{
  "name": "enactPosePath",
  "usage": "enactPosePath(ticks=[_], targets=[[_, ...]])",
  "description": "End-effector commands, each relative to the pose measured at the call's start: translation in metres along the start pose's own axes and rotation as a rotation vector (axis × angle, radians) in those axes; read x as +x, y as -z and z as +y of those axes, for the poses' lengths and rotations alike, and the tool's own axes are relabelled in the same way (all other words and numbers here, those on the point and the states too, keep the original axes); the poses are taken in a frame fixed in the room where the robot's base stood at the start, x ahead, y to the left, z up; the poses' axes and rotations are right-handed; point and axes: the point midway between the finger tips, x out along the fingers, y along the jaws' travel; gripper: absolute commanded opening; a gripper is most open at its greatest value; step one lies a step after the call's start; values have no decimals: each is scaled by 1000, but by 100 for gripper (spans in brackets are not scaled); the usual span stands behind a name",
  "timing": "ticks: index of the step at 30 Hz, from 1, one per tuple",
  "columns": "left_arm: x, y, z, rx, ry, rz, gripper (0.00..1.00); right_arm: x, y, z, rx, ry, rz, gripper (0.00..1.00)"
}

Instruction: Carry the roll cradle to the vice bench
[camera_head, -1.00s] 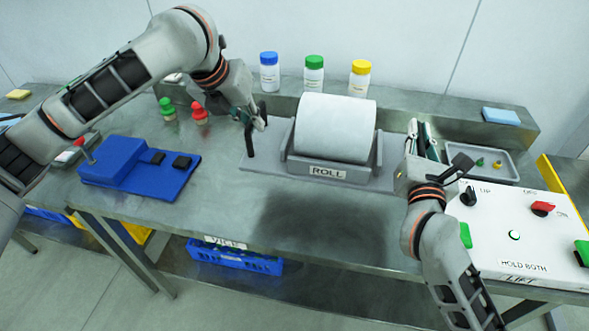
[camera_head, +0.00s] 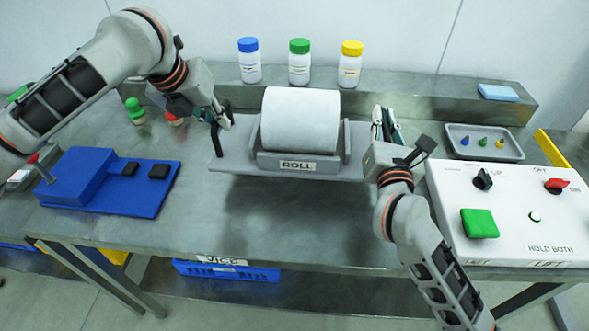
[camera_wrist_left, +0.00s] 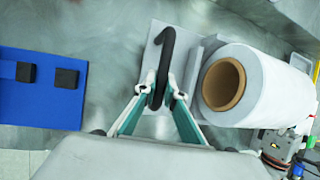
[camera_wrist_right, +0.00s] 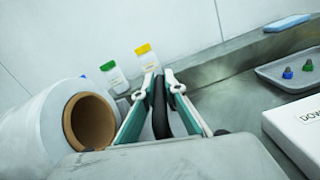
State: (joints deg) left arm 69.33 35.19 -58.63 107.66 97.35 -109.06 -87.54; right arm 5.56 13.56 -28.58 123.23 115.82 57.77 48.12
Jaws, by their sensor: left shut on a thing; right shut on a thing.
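The grey roll cradle (camera_head: 262,162), labelled ROLL, carries a thick white roll (camera_head: 300,118) with a brown core (camera_wrist_left: 223,84). It is level and seems to hang just above the metal bench (camera_head: 215,215), with a dark shadow under it. A VICE label (camera_head: 222,260) is at the bench's front edge. My left gripper (camera_head: 226,120) is shut on the cradle's black left handle (camera_wrist_left: 165,65). My right gripper (camera_head: 385,132) is shut on the black right handle (camera_wrist_right: 160,105). The cradle's underside is hidden.
Several capped bottles (camera_head: 299,62) stand on the rear ledge. A tray (camera_head: 485,153) and a white control box (camera_head: 520,205) are at right. The bench front is clear.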

Motion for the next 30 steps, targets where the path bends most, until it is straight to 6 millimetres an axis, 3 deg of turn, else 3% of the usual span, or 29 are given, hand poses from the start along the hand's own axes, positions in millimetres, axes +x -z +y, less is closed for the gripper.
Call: enactPosePath(ticks=[30], targets=[[11,2,7,-5,-8,-3,0,1,9,-7,-3,9,-7,0]])
